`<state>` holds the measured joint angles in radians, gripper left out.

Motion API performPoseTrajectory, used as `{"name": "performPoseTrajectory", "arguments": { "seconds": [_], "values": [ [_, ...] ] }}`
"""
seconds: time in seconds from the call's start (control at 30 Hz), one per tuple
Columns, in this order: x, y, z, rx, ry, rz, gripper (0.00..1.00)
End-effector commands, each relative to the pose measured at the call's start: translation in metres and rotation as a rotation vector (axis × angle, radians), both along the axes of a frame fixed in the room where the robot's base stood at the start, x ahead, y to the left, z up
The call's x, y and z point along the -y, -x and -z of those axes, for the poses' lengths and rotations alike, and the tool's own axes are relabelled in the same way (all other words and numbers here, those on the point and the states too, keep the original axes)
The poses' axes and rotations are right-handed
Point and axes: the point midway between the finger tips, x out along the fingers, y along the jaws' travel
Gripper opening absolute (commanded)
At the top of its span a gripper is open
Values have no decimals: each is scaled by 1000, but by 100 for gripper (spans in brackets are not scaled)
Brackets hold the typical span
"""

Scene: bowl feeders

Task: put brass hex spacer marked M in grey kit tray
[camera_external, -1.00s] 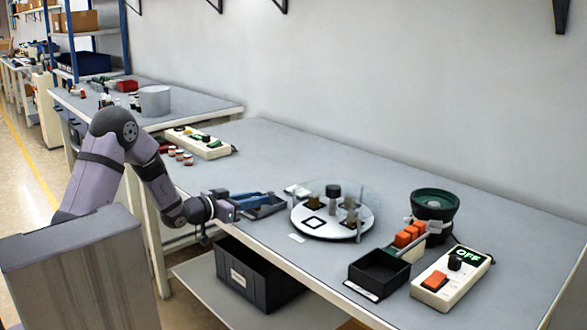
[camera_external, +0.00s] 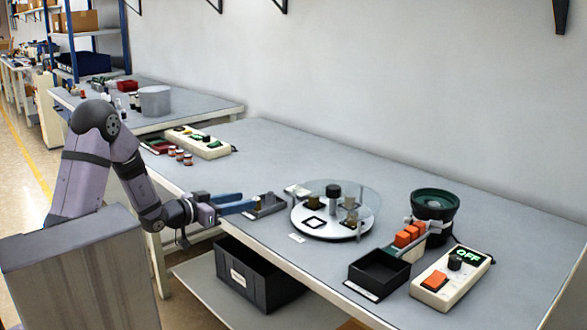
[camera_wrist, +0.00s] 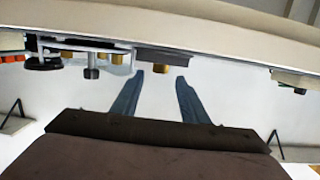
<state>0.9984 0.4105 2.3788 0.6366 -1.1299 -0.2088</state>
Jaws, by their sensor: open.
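The grey kit tray (camera_external: 276,209) lies on the bench just left of the round turntable. A brass spacer (camera_external: 268,199) stands in it; its marking is too small to read. In the wrist view, which looks upside down, the tray (camera_wrist: 178,55) and a brass spacer (camera_wrist: 160,70) show beyond the fingertips. My gripper (camera_external: 248,201) is open and empty at the tray's left, with its blue fingers pointing at the tray and apart from the spacer. Both fingers also show in the wrist view (camera_wrist: 158,76). More brass parts (camera_external: 350,217) stand on the turntable; their letters are not legible.
The turntable (camera_external: 300,229) has a clear guard and a dark central post. To its right are a green bowl feeder (camera_external: 435,197), orange blocks (camera_external: 406,236), a black bin (camera_external: 378,287) and a control box (camera_external: 468,280) showing OFF.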

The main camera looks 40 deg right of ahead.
Motion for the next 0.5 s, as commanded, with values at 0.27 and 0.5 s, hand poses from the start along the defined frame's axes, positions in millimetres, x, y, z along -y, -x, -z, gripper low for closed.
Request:
{"name": "performPoseTrajectory", "arguments": {
  "seconds": [0.27, 0.5],
  "values": [
    [-45, -1, -9, -2, -3, -3, 40],
    [-61, 0, -10, -1, 0, -1, 40]
  ]
}}
